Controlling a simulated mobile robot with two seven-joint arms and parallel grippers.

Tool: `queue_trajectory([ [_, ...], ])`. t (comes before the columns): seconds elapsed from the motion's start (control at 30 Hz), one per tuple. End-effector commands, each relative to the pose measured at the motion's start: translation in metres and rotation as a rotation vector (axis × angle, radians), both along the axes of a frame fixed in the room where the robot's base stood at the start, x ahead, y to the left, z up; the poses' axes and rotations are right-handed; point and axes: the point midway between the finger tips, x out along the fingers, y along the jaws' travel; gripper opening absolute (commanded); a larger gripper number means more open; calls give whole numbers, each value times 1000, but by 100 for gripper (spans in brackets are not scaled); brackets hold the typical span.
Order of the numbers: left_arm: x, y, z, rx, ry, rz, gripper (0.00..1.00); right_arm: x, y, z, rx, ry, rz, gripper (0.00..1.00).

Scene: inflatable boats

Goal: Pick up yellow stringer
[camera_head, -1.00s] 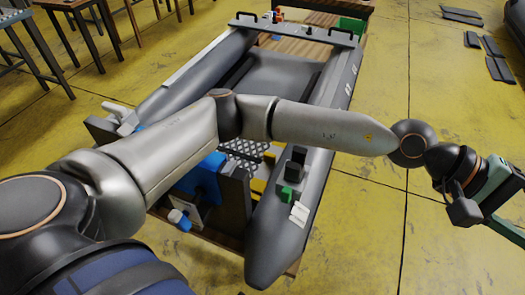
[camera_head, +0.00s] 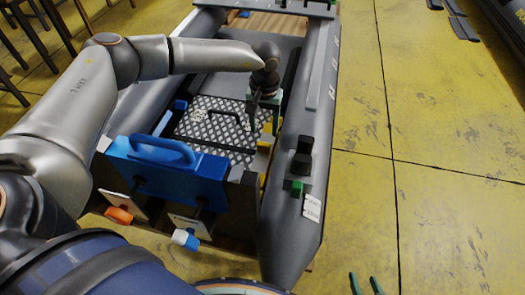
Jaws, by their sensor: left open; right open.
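A small yellow piece (camera_head: 265,147), which looks like the yellow stringer, shows inside the grey boat beside the chequered metal floor plate (camera_head: 205,120). Most of it is hidden by the gripper, the plate and the boat's right tube. My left gripper (camera_head: 263,118) is open and points down over the right edge of the plate, just above the yellow piece in the picture. I cannot tell whether its fingers touch anything. My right gripper (camera_head: 366,284) is open and empty at the bottom edge, over the floor right of the boat; only its green fingertips show.
The boat's right tube (camera_head: 312,130) runs beside my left gripper and carries a black fitting (camera_head: 301,160). A blue box with a handle (camera_head: 165,165) stands at the near end, with orange and blue-white clamp knobs below.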

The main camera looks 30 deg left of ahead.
Motion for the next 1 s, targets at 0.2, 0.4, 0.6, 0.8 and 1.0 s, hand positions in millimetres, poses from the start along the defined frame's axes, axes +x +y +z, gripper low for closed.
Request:
queue_trajectory([
  [0.2, 0, -1, -32, -2, -1, 1, 60, 1, -1, -2, -2, -2, 0, 52],
  [0.4, 1, 0, -49, -1, 1, 1, 60, 1, -2, -3, -5, -4, 1, 52],
  [0.6, 3, 1, -79, -2, 0, 1, 60, 1, -3, -5, -5, -5, 0, 52],
  [0.8, 3, 1, -88, -3, -3, 0, 60, -1, -3, -5, -5, -2, 0, 52],
  [1.0, 3, 2, -87, -3, -3, 0, 54, -3, -3, -6, -6, 2, -1, 52],
])
